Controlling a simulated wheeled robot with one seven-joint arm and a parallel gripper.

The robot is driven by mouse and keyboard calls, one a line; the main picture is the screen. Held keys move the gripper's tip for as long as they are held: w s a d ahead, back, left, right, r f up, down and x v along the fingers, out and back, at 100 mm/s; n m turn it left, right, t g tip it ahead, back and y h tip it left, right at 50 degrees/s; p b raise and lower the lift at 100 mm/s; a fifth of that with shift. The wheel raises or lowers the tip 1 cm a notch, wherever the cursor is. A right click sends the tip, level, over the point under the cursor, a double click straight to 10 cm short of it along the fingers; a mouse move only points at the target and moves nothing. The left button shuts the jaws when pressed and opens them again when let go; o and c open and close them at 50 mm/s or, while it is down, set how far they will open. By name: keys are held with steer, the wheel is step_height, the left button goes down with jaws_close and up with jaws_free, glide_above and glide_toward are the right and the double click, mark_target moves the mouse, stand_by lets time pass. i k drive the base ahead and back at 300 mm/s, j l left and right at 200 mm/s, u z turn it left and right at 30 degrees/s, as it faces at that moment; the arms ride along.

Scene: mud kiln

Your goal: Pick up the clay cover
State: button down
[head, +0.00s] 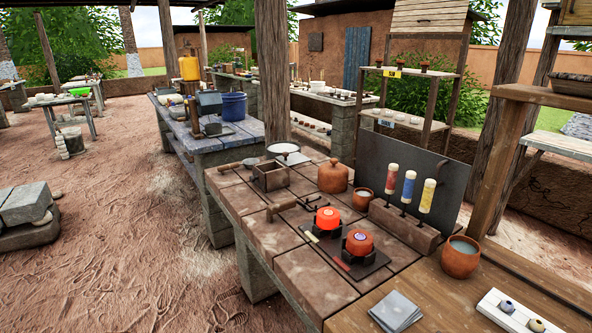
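A round reddish-brown clay piece with a small knob on top (333,177), which looks like the clay cover, stands upright on the tiled bench (222,183), toward its back right. I cannot tell whether it is a single dome or a lid on a pot. A small clay cup with pale contents (362,199) stands just to its right. My gripper is not in view.
A block with three coloured-handled tools (404,229) and an upright dark panel (441,172) stand to the right. A wooden box (270,177) and metal tools lie left. A wooden post rises behind.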

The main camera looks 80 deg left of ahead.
mark_target(333, 176)
steer(key=u, duration=1.95)
steer(key=i+j+z, duration=0.25)
steer(key=i+j, duration=1.2)
steer(key=j, duration=0.15)
